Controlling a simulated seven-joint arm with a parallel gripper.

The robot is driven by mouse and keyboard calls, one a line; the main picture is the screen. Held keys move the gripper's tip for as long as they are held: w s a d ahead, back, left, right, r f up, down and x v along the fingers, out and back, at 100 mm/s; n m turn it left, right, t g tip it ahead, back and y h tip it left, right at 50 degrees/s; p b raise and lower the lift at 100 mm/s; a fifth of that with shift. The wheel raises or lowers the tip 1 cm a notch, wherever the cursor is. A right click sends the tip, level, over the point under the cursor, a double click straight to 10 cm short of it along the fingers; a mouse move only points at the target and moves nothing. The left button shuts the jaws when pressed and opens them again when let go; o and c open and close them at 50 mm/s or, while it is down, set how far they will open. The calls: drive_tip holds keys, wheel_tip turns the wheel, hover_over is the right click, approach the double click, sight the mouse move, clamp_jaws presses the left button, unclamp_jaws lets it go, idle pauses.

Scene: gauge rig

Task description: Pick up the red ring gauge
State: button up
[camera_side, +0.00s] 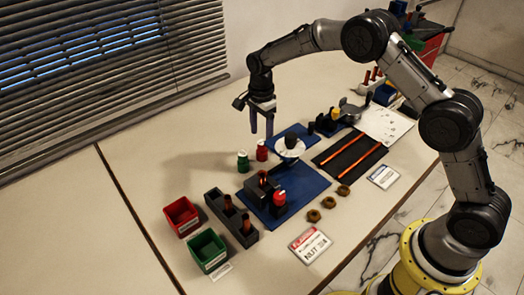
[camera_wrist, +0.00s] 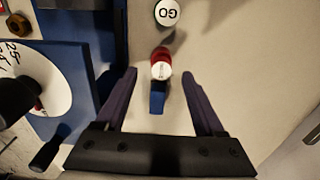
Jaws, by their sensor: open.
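A small red gauge (camera_side: 262,151) stands upright on the bare table, beside a green one (camera_side: 243,162). In the wrist view the red gauge (camera_wrist: 161,68) shows a white top and lies between the fingertips in the picture, with a blue piece (camera_wrist: 157,98) just below it. My gripper (camera_side: 262,130) points down above and behind the red gauge, apart from it. Its two dark fingers are spread with nothing held, also in the wrist view (camera_wrist: 159,75).
A white dial-like disc (camera_side: 289,147) stands right of the red gauge; it is large at left in the wrist view (camera_wrist: 45,85). A white top marked GO (camera_wrist: 167,12) is nearby. Red (camera_side: 181,216) and green bins (camera_side: 207,250) are at front left. Table left of the gauges is clear.

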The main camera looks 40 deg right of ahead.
sight(262, 142)
drive_tip(key=shift+w+d+f, duration=0.1)
drive_tip(key=shift+d+f, duration=0.05)
drive_tip(key=shift+f, duration=1.2)
drive_tip(key=shift+d+f, duration=0.1)
drive_tip(key=shift+f, duration=1.2)
clamp_jaws()
